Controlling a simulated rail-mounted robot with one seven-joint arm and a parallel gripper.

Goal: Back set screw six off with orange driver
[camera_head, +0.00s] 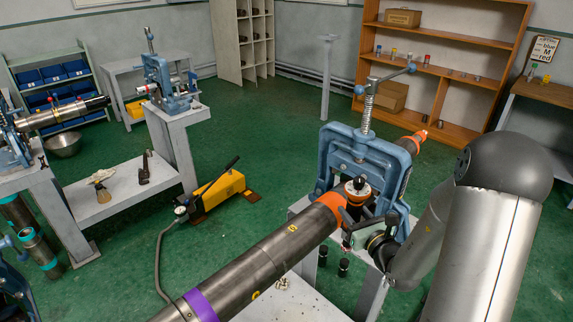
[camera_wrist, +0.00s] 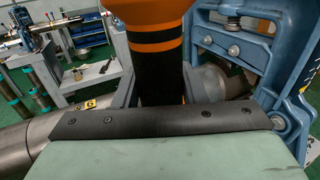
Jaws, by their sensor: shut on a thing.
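The orange driver (camera_head: 357,187) stands roughly upright beside the blue vise, with a black top in the head view. In the wrist view the orange driver (camera_wrist: 150,14) has black bands and a dark lower part. My gripper (camera_head: 354,214) is shut on it. A grey steel pipe (camera_head: 262,262) with an orange collar runs through the vise (camera_head: 367,147). A yellow tag reading 5 (camera_head: 292,228) is on the pipe. A yellow tag that looks like 6 (camera_wrist: 90,104) shows in the wrist view. The driver's tip and set screw six are hidden.
Under the vise, small dark items (camera_head: 343,267) hang or stand by the grey stand. A yellow pump (camera_head: 217,190) with a hose is on the floor. Another vise (camera_head: 170,80) is on a bench at left. A wooden shelf (camera_head: 440,75) stands behind. Open green floor lies between.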

